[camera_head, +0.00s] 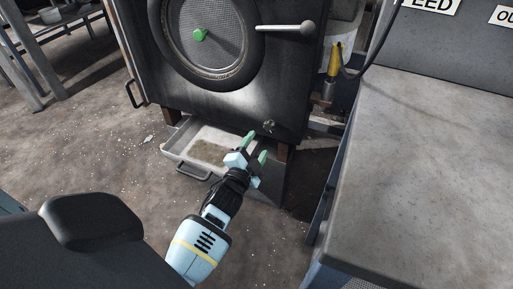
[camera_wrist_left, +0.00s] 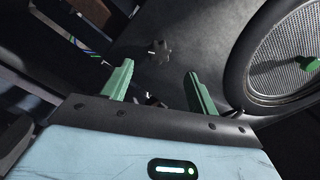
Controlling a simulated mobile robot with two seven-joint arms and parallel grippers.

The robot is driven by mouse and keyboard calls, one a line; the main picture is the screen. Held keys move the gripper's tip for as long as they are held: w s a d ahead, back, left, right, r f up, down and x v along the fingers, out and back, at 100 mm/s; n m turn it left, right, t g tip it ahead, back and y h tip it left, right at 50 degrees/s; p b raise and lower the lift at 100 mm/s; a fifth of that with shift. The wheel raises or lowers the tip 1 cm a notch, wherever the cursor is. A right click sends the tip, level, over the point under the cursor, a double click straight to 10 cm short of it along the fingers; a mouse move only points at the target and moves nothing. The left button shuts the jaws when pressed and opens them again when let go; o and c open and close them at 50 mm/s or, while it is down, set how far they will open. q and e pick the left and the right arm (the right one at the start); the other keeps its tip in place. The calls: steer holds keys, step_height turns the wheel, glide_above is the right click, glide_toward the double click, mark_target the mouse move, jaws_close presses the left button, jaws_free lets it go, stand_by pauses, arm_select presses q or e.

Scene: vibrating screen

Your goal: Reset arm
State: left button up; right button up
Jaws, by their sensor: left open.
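My left gripper (camera_head: 255,148) reaches in from the bottom of the head view, in front of the lower part of the dark machine. Its two green fingers are apart and nothing shows between them. In the left wrist view the open fingers (camera_wrist_left: 158,88) point at the machine's dark front panel, with a small dark star-shaped knob (camera_wrist_left: 159,52) beyond them. The knob (camera_head: 268,126) also shows in the head view, just above the fingertips. My right gripper is not in view.
The dark machine (camera_head: 270,75) has a round mesh screen (camera_head: 222,38) with a green knob and a pale lever handle (camera_head: 286,28). A metal tray (camera_head: 174,152) with granular material sits below. A grey bench (camera_head: 430,160) stands right. Open floor lies left.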

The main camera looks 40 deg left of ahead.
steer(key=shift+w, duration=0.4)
